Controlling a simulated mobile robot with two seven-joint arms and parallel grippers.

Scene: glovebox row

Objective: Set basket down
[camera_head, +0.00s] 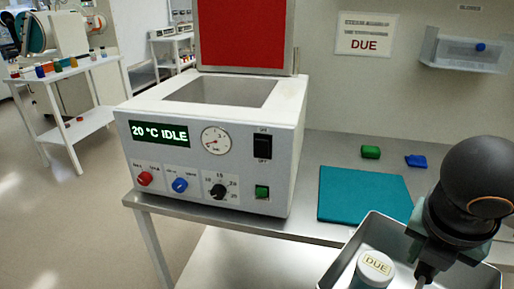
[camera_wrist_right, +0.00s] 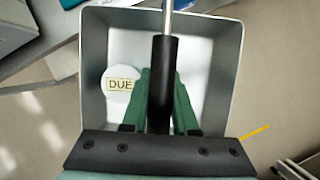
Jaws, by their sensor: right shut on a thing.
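The basket (camera_head: 345,262) is a grey, open-topped box at the lower right of the head view, in front of the bench. A white jar with a DUE label (camera_head: 374,268) stands inside it. My right gripper (camera_head: 425,266) is over the basket. In the wrist view, its green fingers (camera_wrist_right: 162,95) are shut on the black grip of the basket's handle (camera_wrist_right: 162,60). The basket's pale walls (camera_wrist_right: 225,40) surround the jar (camera_wrist_right: 119,85) below. The basket's underside is hidden. My left gripper is not in view.
A teal mat (camera_head: 362,194) lies bare on the bench. Behind it are a green block (camera_head: 370,152) and a blue object (camera_head: 415,161). A white machine (camera_head: 215,150) with its red lid raised stands to the left. A wall shelf (camera_head: 462,52) is at the upper right.

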